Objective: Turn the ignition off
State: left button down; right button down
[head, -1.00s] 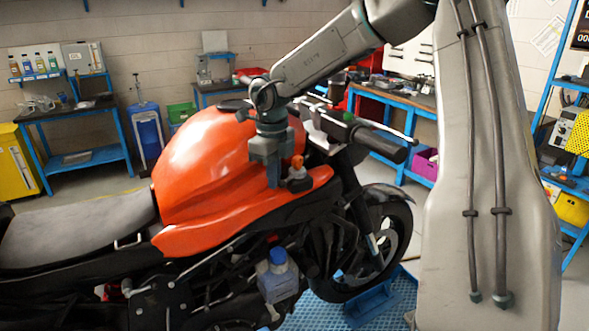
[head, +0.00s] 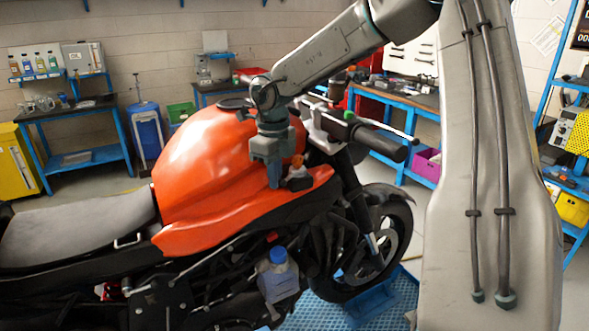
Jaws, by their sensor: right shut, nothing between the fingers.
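The orange motorcycle (head: 205,150) stands side-on in the head view. A small switch-like part with a dark base and a paler, orange-tipped top (head: 299,178) sits on the orange side panel; I take it for the ignition, but it is too small to read its position. My right gripper (head: 275,181) points down just left of this part, close to the tank's side. Its fingers are shut with nothing between them. Whether they touch the switch I cannot tell. My left gripper is out of view.
The handlebar with its black grip (head: 378,140) reaches right of my gripper. A bottle with a blue cap (head: 278,275) is low on the bike's side. Blue workbenches (head: 75,160) line the back wall. Open floor shows left of the bike.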

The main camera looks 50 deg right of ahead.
aim_at(284, 180)
jog(key=shift+s+b, duration=0.3)
jog(key=shift+s, duration=0.25)
jog(key=shift+s+b, duration=0.3)
jog(key=shift+b, duration=0.1)
jog(key=shift+s, duration=0.35)
jog(key=shift+s+b, duration=0.3)
jog(key=shift+b, duration=0.2)
jog(key=shift+s+d, duration=0.2)
jog(key=shift+s, duration=0.15)
